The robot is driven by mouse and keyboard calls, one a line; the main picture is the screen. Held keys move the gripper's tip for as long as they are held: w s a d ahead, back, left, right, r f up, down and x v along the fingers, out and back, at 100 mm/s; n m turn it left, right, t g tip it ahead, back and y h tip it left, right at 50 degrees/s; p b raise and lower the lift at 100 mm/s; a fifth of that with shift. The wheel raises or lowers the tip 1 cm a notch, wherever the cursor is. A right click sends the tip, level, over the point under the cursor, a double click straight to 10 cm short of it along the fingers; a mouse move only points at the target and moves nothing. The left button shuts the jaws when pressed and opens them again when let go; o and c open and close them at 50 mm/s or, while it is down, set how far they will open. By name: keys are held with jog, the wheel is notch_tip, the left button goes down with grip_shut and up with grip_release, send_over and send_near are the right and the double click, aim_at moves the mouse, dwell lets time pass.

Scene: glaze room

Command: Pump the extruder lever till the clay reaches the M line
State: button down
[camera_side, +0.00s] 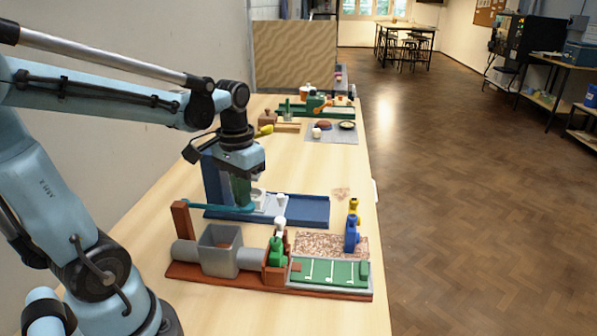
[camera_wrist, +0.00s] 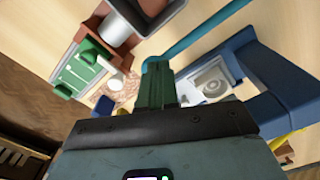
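The extruder stands at the front of the table, with a grey hopper and barrel (camera_side: 220,250) on a red-brown base. Its teal lever (camera_side: 215,207) runs from a brown post to the right; it also shows in the wrist view (camera_wrist: 205,32). My gripper (camera_side: 244,203) points down at the lever's free end. Its green fingers (camera_wrist: 155,85) reach the lever, but the gap between them is hidden. A short reddish clay stub (camera_side: 297,267) shows at the outlet, left of the first white line on the green board (camera_side: 342,272). The lines' letters are unreadable.
A blue tray (camera_side: 310,211) with white parts lies behind the extruder. A speckled mat (camera_side: 325,243) and a blue and yellow object (camera_side: 351,235) stand close behind the green board. Farther back are a grey mat (camera_side: 340,137) and a green fixture.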

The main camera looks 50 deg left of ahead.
jog(key=shift+f, duration=1.8)
jog(key=shift+r, duration=4.85)
jog(key=shift+f, duration=0.1)
